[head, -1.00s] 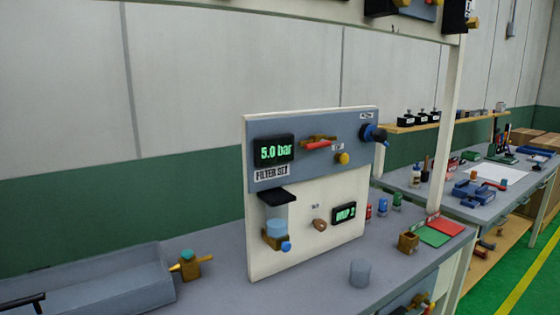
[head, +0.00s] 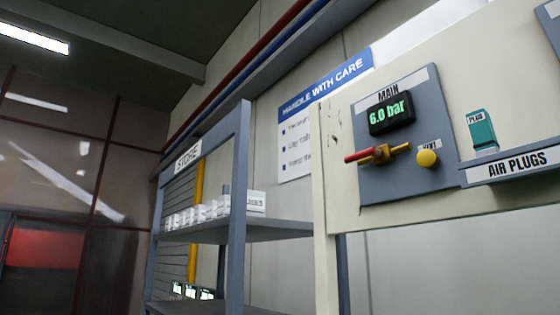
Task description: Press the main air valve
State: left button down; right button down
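The main air valve (head: 381,154) is a brass body with a red-tipped lever lying nearly level, on a grey panel labelled MAIN (head: 412,120) at the right of the head view. A black display (head: 391,113) above it reads 6.0 bar in green. A yellow knob (head: 427,158) labelled VENT sits to the right of the valve. Neither of my grippers shows in the head view.
A teal plug (head: 481,131) stands above a ledge labelled AIR PLUGS (head: 515,166), right of the panel. A grey STORE shelf (head: 240,190) with white boxes stands left of the panel's cream board (head: 325,225). A HANDLE WITH CARE sign (head: 324,92) hangs behind.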

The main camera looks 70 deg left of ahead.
aim_at(373, 150)
jog(key=u, duration=1.65)
